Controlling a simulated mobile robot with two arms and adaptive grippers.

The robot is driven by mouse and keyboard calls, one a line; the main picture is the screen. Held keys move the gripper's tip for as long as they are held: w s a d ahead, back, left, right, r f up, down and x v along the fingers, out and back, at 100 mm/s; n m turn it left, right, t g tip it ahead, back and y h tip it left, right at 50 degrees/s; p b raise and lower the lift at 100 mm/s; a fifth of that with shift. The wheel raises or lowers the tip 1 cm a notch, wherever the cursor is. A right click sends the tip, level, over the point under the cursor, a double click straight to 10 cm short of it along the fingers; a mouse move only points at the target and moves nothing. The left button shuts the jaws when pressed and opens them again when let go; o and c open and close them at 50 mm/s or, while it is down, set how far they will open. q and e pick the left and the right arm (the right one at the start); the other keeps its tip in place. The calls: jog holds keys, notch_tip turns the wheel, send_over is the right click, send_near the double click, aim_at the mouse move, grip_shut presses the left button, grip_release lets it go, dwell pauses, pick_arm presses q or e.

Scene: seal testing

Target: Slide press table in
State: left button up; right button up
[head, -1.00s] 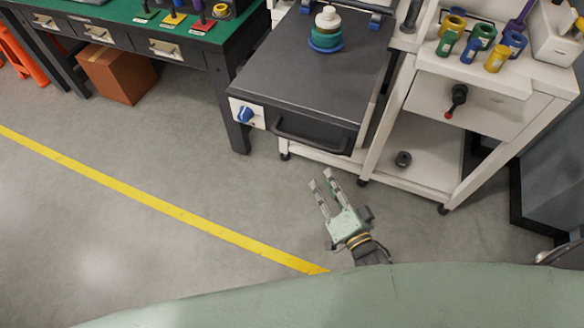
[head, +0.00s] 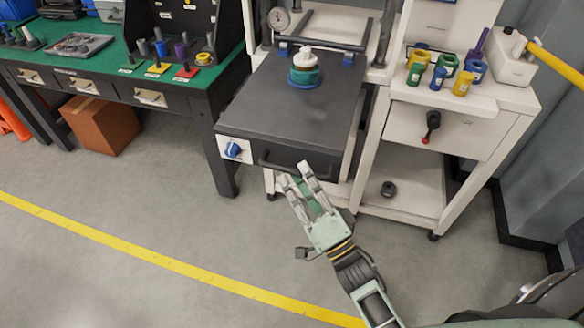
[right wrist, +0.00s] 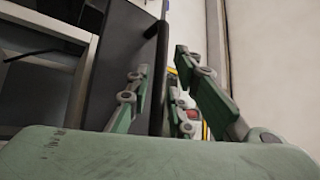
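The press table (head: 270,105) is a dark flat slab that extends out toward me from under the press frame. A stack of a blue ring, a green ring and a white piece (head: 304,68) stands on its far part. A dark bar handle (head: 268,161) runs along its front face; it also shows upright in the right wrist view (right wrist: 159,75). In the right wrist view the handle lies between the spread fingers (right wrist: 168,85); contact cannot be told. My left gripper is out of view.
A white cart (head: 470,105) with coloured cylinders and a drawer stands right of the press. A green-topped bench (head: 120,80) stands to the left, with a cardboard box (head: 103,125) under it. The floor in front is clear, crossed by a yellow line (head: 150,257).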

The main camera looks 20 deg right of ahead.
jog(key=shift+x, duration=1.4)
grip_shut()
